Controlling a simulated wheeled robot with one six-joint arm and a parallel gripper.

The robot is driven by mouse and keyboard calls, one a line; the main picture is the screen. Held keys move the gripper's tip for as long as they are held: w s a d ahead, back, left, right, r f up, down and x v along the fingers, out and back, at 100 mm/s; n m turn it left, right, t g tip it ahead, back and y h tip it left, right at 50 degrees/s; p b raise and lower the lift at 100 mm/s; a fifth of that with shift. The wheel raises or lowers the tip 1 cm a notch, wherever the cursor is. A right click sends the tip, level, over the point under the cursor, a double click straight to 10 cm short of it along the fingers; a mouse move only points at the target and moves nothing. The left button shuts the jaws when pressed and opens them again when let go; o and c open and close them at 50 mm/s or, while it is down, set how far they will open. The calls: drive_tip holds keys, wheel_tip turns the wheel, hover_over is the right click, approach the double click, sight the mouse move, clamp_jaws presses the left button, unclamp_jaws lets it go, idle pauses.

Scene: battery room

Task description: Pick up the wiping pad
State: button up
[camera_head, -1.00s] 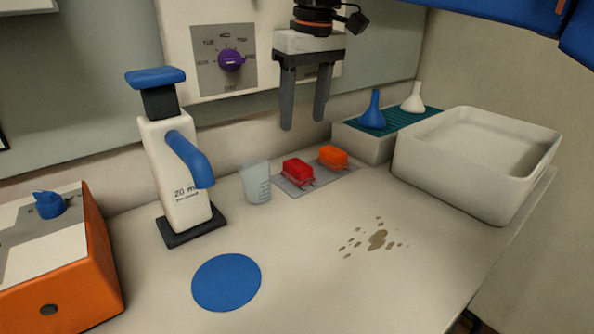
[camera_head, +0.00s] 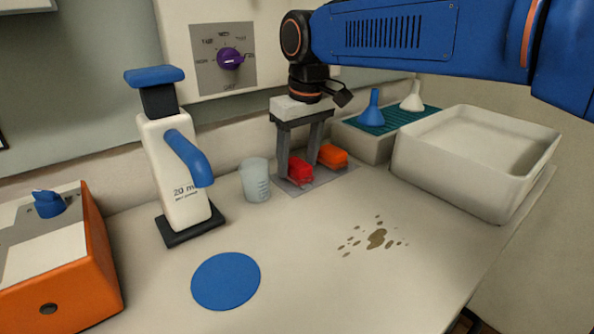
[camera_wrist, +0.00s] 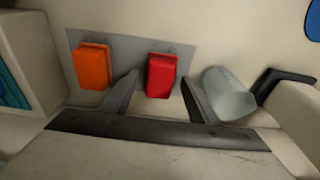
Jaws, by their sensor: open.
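Two small blocks that look like pads, one red (camera_head: 301,170) and one orange (camera_head: 334,157), sit on a grey mat (camera_head: 345,172) near the back wall. Which one is the wiping pad I cannot tell for sure. My gripper (camera_head: 297,163) points down at the red block, its fingers apart. In the wrist view the red block (camera_wrist: 161,76) lies between the open fingertips of my gripper (camera_wrist: 160,80), with no clear contact. The orange block (camera_wrist: 92,66) lies outside the fingers, on the left there.
A translucent beaker (camera_head: 256,181) stands just left of the mat. A pump dispenser (camera_head: 176,170) is further left. A white basin (camera_head: 470,175) and a rack with funnels (camera_head: 372,110) stand right. A brown spill (camera_head: 377,239) and a blue disc (camera_head: 226,281) mark the open front.

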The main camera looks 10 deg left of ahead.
sight(298, 163)
drive_tip(key=shift+f, duration=0.2)
drive_tip(key=c, duration=1.1)
drive_tip(key=shift+r, duration=0.1)
drive_tip(key=shift+c, duration=0.2)
wheel_tip(298, 163, up, 10)
drive_tip(key=o, duration=0.4)
drive_tip(key=c, duration=0.3)
